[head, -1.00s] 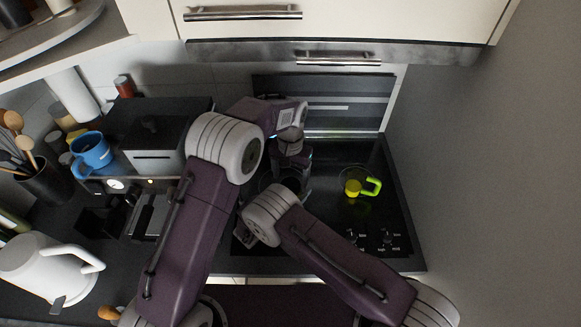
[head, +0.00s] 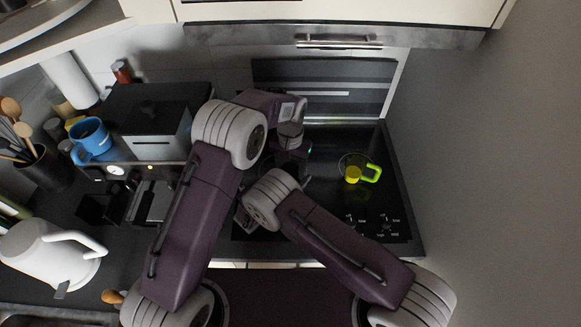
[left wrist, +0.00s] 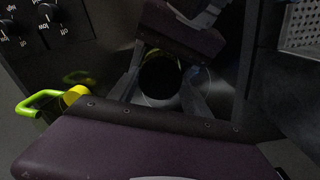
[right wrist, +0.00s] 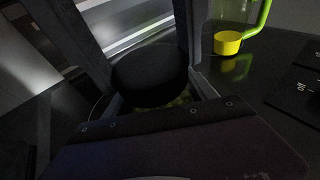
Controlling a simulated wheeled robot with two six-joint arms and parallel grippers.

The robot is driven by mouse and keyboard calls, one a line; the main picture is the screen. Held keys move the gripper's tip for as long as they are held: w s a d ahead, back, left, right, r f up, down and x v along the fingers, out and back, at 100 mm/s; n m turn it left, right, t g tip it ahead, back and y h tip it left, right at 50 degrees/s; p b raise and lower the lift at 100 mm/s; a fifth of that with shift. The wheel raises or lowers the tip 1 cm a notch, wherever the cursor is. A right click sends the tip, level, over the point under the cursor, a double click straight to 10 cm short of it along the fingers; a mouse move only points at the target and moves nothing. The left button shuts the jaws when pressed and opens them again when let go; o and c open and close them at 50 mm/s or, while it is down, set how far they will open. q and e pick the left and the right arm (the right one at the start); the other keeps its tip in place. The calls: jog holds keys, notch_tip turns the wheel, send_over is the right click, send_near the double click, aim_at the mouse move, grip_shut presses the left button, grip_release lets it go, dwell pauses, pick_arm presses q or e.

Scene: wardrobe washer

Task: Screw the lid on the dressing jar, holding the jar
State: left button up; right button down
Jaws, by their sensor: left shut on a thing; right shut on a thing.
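The black round lid (right wrist: 150,76) shows large between my right gripper's fingers in the right wrist view, with the jar's yellow-green contents (right wrist: 180,101) just below it. In the left wrist view the same dark disc (left wrist: 160,76) lies between my left gripper's fingers (left wrist: 162,88), with a thin yellow edge and clear glass beside it. My left gripper (head: 290,165) reaches down over the hob from the far side and appears shut on the lid. My right gripper (right wrist: 145,55) comes from the near side and appears shut on the jar. The arms hide most of the jar in the head view.
A wall bounds the right.

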pick_arm(q)
jog(key=o, duration=1.6)
jog(key=shift+r, duration=0.1)
notch_tip(320, 180, up, 7)
jog(key=shift+r, duration=0.15)
pick_arm(e)
jog(key=shift+c, duration=1)
grip_release()
